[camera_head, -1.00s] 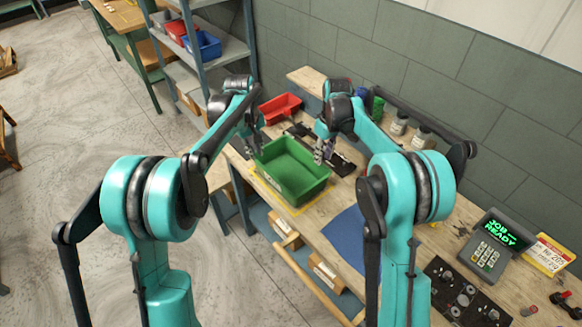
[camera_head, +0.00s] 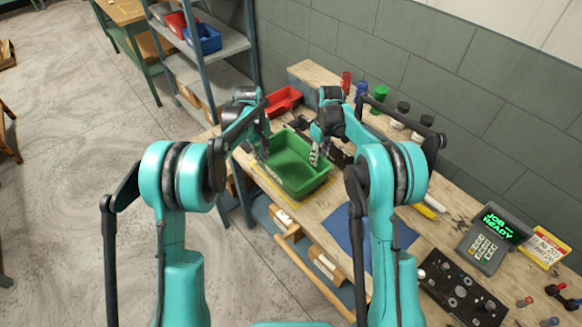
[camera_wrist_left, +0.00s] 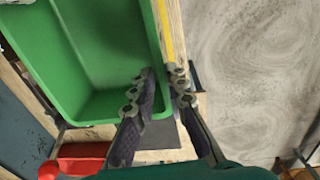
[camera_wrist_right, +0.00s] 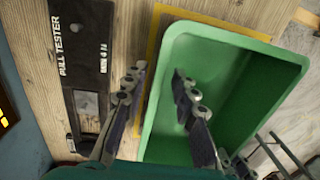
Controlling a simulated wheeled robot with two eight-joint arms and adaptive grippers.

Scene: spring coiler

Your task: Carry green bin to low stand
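The green bin (camera_head: 299,183) sits upright and empty on a yellow-edged patch (camera_head: 262,178) of the wooden workbench; it also shows in the left wrist view (camera_wrist_left: 95,45) and right wrist view (camera_wrist_right: 235,95). My left gripper (camera_head: 262,152) straddles the bin's rim, one finger inside and one outside, with a narrow gap between fingertips (camera_wrist_left: 161,74); whether it clamps the rim is unclear. My right gripper (camera_head: 316,155) is open around the opposite rim, its fingertips (camera_wrist_right: 157,73) well apart, one inside and one outside. I cannot identify the low stand.
A red bin (camera_head: 285,100) stands behind the green bin. A black pull tester (camera_wrist_right: 88,60) lies beside it. A blue mat (camera_head: 338,228), a display terminal (camera_head: 490,238) and a black panel (camera_head: 460,288) occupy the near bench. A metal shelf (camera_head: 222,52) stands at the back left; floor is open left.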

